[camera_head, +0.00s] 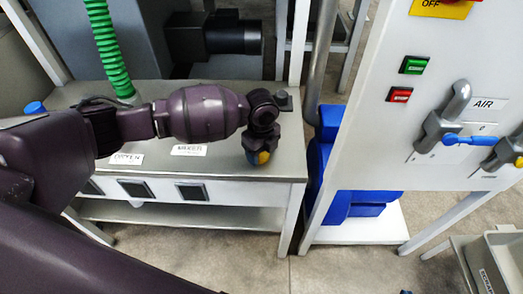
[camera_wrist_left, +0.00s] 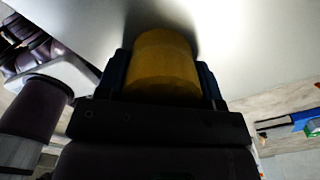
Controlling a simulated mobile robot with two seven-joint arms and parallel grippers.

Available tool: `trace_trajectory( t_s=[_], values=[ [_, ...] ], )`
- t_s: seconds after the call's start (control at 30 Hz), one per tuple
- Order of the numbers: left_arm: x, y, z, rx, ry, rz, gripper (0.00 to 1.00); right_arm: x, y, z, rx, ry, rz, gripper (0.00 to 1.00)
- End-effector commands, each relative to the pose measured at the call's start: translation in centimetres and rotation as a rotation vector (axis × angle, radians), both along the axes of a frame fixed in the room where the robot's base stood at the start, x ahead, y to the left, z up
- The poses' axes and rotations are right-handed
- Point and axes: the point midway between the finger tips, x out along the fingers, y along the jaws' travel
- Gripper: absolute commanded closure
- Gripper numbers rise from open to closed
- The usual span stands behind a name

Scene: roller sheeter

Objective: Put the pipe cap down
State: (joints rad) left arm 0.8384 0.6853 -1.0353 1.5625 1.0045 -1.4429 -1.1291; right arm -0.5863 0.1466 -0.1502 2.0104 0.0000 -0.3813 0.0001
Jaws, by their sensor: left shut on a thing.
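My left gripper (camera_head: 262,158) is at the right end of a grey metal bench top (camera_head: 225,165), near its front edge. In the left wrist view, its dark fingers hold a yellow cylindrical pipe cap (camera_wrist_left: 163,68) between them. In the head view only a small bit of yellow shows at the fingertips. The pale surface fills the view beyond the cap. I cannot tell whether the cap touches it. My right gripper is not in view.
Two white labels stand on the bench front, one of them (camera_head: 189,150) beside my gripper. A green hose (camera_head: 108,45) rises at the back left. A white control panel (camera_head: 440,90) with switches and a valve lever stands to the right, above blue containers (camera_head: 350,165).

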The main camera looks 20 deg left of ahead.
Motion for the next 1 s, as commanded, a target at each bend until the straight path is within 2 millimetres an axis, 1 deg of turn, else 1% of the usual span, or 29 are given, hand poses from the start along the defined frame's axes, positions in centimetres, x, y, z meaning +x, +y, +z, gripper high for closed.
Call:
trace_trajectory(
  t_s=[0.17, 0.3, 0.33, 0.4, 0.5, 0.8, 0.87, 1.0],
  values=[
    [0.1, 0.0, 0.2, 0.000, -0.002, 0.000, 0.63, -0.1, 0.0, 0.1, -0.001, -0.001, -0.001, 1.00],
    [0.0, 0.0, -0.2, 0.000, -0.001, 0.000, 0.63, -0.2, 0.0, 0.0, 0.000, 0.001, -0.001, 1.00],
    [0.0, 0.0, -0.2, 0.000, -0.001, 0.000, 0.38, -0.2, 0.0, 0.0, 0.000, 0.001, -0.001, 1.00],
    [0.1, 0.0, -0.1, -0.001, -0.002, 0.000, 0.27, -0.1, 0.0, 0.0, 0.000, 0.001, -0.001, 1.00],
    [0.0, 0.0, -0.1, 0.000, -0.001, 0.000, 0.14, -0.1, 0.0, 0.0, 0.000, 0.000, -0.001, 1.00],
    [0.1, 0.0, 0.1, 0.000, -0.002, 0.000, 0.14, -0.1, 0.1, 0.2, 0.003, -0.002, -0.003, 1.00],
    [0.1, 0.0, 0.5, 0.000, -0.004, 0.000, 0.14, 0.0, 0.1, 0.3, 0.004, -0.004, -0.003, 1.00],
    [0.2, 0.0, 2.3, -0.001, -0.005, 0.000, 0.14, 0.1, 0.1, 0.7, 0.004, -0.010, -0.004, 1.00]
  ],
)
